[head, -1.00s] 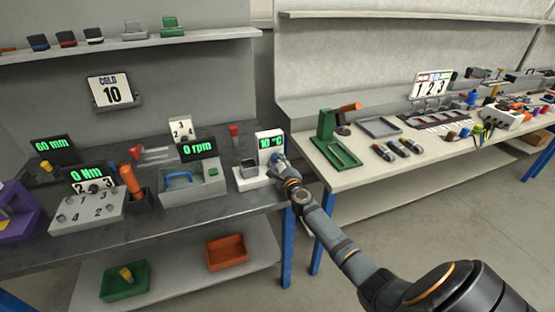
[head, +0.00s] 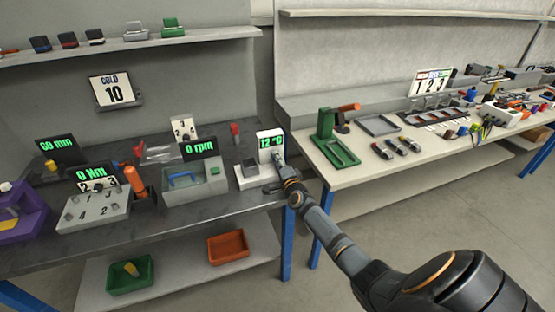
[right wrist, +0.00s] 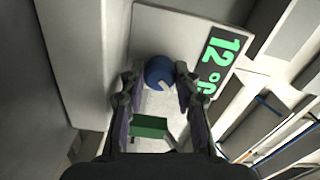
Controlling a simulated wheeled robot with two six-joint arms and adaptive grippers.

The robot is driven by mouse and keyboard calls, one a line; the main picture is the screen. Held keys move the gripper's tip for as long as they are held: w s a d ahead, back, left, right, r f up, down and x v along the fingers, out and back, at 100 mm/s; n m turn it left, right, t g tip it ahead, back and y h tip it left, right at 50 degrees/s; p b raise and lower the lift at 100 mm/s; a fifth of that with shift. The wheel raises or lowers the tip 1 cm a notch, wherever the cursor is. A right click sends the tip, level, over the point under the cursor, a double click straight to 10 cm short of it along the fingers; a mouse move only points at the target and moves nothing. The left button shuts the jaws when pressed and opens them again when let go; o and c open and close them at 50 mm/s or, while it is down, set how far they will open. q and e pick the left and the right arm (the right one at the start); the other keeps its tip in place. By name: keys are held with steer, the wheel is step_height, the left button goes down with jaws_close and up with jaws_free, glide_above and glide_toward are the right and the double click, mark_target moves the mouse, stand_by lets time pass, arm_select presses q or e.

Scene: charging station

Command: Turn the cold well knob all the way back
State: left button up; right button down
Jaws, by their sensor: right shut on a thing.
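The cold well (head: 248,180) is a white unit at the right end of the dark bench, with a green display (head: 270,143) reading 12 °C. The right wrist view shows the display (right wrist: 222,65) on the same white panel as the blue knob (right wrist: 158,72). The knob has a pale pointer mark. My right gripper (right wrist: 157,84) is shut on the knob, one finger on each side. In the head view the right gripper (head: 279,163) reaches the well's front and hides the knob. My left gripper is in neither view.
A sign (head: 112,90) reading COLD 10 hangs on the back wall. A grey stirrer unit (head: 200,190) with a 0 rpm display stands left of the well. A green block (right wrist: 150,126) shows below the knob in the wrist view. A pale bench (head: 350,180) stands to the right.

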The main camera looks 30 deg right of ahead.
steer(key=shift+n+p, duration=0.35)
steer(key=shift+n, duration=0.95)
steer(key=shift+f+n, duration=0.1)
steer(key=shift+n, duration=0.2)
steer(key=c, duration=1)
jaws_free()
steer(key=shift+s, duration=0.2)
steer(key=shift+s+a+f, duration=0.1)
steer(key=shift+s, duration=0.15)
steer(key=shift+r+v, duration=0.1)
steer(key=shift+v, duration=1.7)
steer(key=shift+r+v, duration=0.15)
steer(key=shift+v, duration=1.6)
